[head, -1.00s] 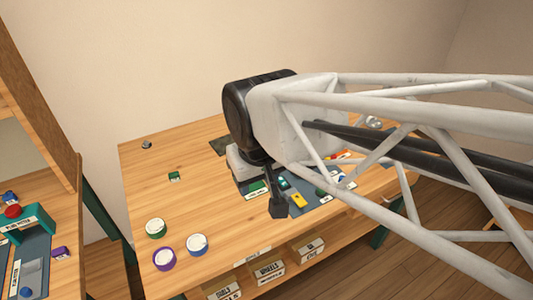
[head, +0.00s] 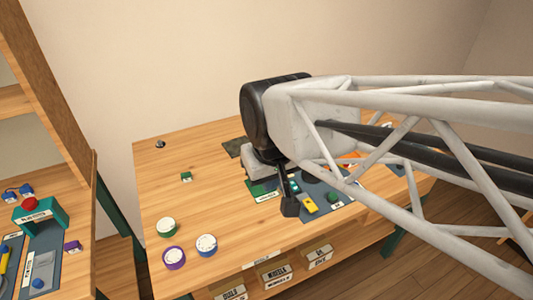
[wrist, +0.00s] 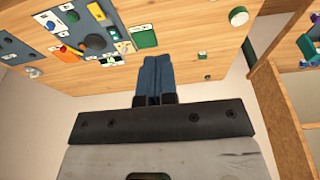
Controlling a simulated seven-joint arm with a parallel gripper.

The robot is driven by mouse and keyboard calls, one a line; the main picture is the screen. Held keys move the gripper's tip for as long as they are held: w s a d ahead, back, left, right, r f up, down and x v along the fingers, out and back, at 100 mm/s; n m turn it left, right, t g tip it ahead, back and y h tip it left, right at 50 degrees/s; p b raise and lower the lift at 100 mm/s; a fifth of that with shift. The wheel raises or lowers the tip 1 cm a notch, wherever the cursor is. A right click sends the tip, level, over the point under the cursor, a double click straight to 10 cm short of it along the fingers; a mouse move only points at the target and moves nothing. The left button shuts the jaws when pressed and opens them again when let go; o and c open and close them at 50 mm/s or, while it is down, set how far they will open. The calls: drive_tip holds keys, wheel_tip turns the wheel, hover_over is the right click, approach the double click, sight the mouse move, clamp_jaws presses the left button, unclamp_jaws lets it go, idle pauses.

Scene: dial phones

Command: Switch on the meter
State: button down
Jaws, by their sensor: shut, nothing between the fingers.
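My gripper (head: 289,208) points down over the workbench, its fingers shut and empty. It also shows in the wrist view (wrist: 155,75), as two blue-grey fingers side by side. To the right is a dark mat with small switches and a yellow part (head: 311,207). In the wrist view, a green block (wrist: 143,38) lies above the fingers, apart from them.
Green (head: 166,227), purple (head: 174,258) and blue (head: 206,245) round dials sit at the front left. Labelled bins (head: 275,272) are below the bench's front edge. A shelf unit (head: 75,180) with a red button stands left. The back left of the bench is mostly clear.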

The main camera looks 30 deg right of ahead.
drive_tip(key=w+d+f, duration=0.6)
drive_tip(key=w+d, duration=0.3)
drive_tip(key=w, duration=0.3)
hover_over(292, 182)
drive_tip(key=s, duration=0.3)
drive_tip(key=s+x, duration=0.2)
drive_tip(key=x, duration=0.6)
drive_tip(key=shift+f, duration=0.4)
drive_tip(key=shift+a+f, duration=0.1)
drive_tip(key=shift+s+x, duration=0.15)
drive_tip(key=shift+x, duration=3.3)
drive_tip(key=shift+s+x, duration=0.15)
drive_tip(key=shift+x, duration=3.3)
drive_tip(key=shift+a+f, duration=0.1)
drive_tip(key=shift+a, duration=0.05)
drive_tip(key=shift+w+f+g, duration=0.1)
drive_tip(key=shift+g, duration=0.2)
